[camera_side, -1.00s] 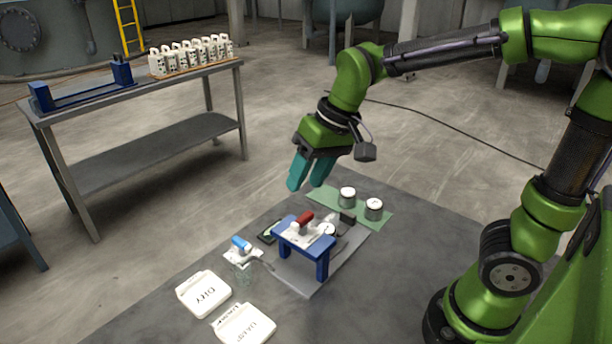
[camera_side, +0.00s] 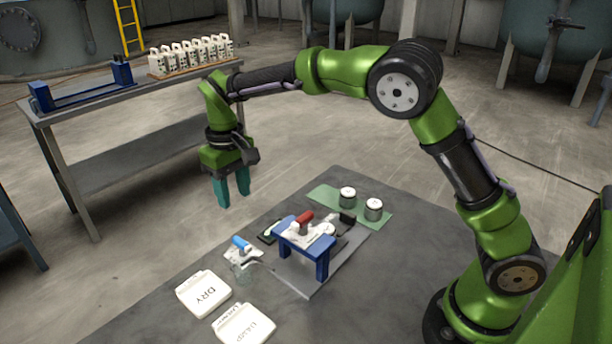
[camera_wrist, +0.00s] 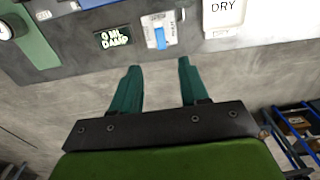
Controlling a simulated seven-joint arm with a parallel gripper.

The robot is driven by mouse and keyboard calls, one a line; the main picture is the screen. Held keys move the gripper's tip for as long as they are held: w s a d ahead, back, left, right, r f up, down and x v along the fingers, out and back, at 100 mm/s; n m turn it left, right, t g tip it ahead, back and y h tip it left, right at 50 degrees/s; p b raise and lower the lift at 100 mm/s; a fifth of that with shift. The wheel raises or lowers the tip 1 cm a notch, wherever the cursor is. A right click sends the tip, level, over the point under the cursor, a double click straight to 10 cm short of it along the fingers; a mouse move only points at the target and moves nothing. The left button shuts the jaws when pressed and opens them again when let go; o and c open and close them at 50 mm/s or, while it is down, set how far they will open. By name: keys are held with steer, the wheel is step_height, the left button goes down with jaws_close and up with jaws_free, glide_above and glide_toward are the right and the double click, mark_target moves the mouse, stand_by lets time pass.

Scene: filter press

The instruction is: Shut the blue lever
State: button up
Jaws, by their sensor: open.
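The blue lever (camera_side: 240,243) sits on a small white valve plate in front and to the left of the blue stand. In the wrist view the blue lever (camera_wrist: 159,38) lies ahead of my fingertips, along the picture's upper middle, and nothing touches it. My gripper (camera_side: 233,203) hangs fingers down, well above and behind the lever, beyond the table's far edge. In the wrist view my gripper (camera_wrist: 158,75) has its two teal fingers spread apart with nothing between them.
A blue stand (camera_side: 318,265) carries a red lever (camera_side: 304,222). Two lidded jars stand on a green mat (camera_side: 322,196). A white DRY tray (camera_side: 204,293) and another white tray (camera_side: 244,326) lie at the front. A dark display (camera_wrist: 115,37) sits beside the blue lever.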

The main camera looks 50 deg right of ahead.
mark_target(241, 242)
step_height(241, 242, down, 13)
stand_by(0.3)
jaws_close()
